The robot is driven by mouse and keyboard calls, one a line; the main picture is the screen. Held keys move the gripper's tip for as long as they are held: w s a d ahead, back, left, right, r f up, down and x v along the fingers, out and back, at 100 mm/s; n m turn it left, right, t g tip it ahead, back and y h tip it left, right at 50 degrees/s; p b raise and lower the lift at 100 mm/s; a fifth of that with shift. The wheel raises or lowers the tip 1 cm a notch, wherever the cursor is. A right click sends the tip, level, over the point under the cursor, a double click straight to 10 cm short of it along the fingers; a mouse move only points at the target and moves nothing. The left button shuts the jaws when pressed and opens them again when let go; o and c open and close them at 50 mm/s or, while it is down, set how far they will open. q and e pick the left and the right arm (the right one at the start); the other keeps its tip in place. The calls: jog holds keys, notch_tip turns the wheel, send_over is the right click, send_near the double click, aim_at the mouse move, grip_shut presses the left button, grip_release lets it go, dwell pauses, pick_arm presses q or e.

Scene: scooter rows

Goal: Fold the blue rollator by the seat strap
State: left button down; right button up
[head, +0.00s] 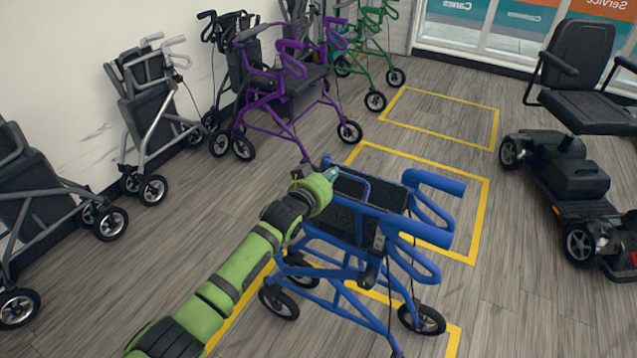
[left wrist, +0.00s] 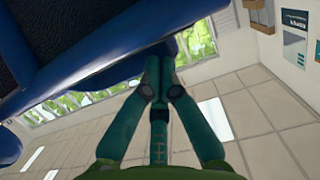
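The blue rollator (head: 375,300) stands on its wheels in the middle foreground of the head view, its frame spread and its black seat and panels (head: 355,225) between the side frames. I cannot make out the seat strap. My left gripper (head: 332,175) is at the rollator's far left side, by the upper edge of the black panel. In the left wrist view its teal fingers (left wrist: 162,60) come together at the tips, just under a blue tube (left wrist: 95,80) of the rollator. A dark blue part is close at the tips; I see nothing clearly held. My right gripper is out of view.
Yellow floor outlines (head: 497,130) lie around and behind the rollator. A purple rollator (head: 285,85), a green rollator (head: 375,55) and grey rollators (head: 145,100) line the left wall. A black mobility scooter (head: 575,170) stands at right. Floor between them is clear.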

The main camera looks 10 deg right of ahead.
pick_arm(q)
jog(key=shift+s+r, duration=0.15)
jog(key=shift+r, duration=0.55)
jog(key=f+v, duration=0.1)
jog(key=v, duration=1.1)
jog(key=s+a+f+n+g+y+p, duration=0.15)
jog(key=a+f, duration=0.25)
jog(key=f, duration=0.6)
jog(key=a+f+n+g+y+p, duration=0.1)
jog(key=a+f+y, duration=0.3)
jog(key=f, duration=0.6)
jog(key=s+a+f+g+p, duration=0.1)
jog(key=s+a+f+g, duration=0.1)
jog(key=s+a+f, duration=0.4)
jog(key=s+a+f+g, duration=0.1)
jog(key=s+f, duration=0.4)
jog(key=f, duration=0.4)
jog(key=s+a+f+g+y+p, duration=0.1)
jog(key=s+a+f+g, duration=0.1)
jog(key=s, duration=0.9)
jog(key=s+a+f+n+g+y, duration=0.1)
jog(key=s+a+f+g, duration=0.1)
jog(key=s+a+f, duration=0.2)
jog(key=s+a+f+g+y+p, duration=0.1)
jog(key=s+f, duration=0.6)
jog(key=s, duration=1.3)
jog(key=shift+s+a+f+n+g+p, duration=0.3)
jog(key=shift+a+g, duration=0.45)
jog(key=shift+a, duration=0.3)
jog(key=shift+w, duration=0.1)
